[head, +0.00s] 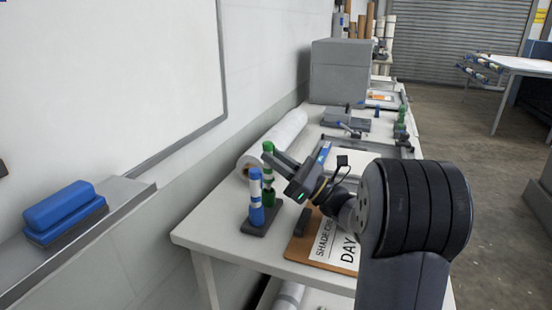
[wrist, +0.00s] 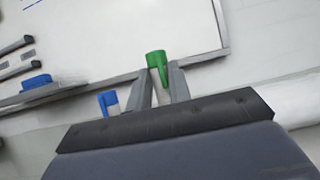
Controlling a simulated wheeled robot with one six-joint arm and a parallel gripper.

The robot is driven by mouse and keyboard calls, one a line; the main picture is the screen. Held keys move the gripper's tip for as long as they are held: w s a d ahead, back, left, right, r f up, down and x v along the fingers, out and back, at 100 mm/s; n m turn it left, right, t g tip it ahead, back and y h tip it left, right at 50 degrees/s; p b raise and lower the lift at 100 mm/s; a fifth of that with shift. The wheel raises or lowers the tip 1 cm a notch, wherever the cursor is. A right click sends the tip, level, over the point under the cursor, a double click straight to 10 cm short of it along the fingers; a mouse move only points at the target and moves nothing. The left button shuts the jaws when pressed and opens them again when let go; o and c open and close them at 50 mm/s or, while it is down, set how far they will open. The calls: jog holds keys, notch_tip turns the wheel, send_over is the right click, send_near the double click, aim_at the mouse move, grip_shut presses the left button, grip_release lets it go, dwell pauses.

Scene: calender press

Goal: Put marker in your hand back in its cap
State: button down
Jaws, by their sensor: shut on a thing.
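My gripper (head: 276,161) is shut on a green-ended marker with a white barrel (head: 267,150), held upright. In the wrist view the marker's green end (wrist: 157,64) sticks up between my two fingers (wrist: 164,88). Directly below the marker in the head view is a green cap (head: 269,196) on a small dark stand (head: 262,228). Marker and cap look lined up, but I cannot tell whether the marker is inside the cap. A blue marker (head: 255,198) stands upright in the same stand, to the left and nearer; its blue top also shows in the wrist view (wrist: 107,99).
A clipboard (head: 322,249) lies on the table right of the stand, with a dark block (head: 297,228) between. A white roll (head: 277,140) lies behind, along the wall. A whiteboard (head: 100,70) with a ledge holding a blue eraser (head: 62,205) is on the left.

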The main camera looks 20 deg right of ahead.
jog(key=shift+f, duration=0.35)
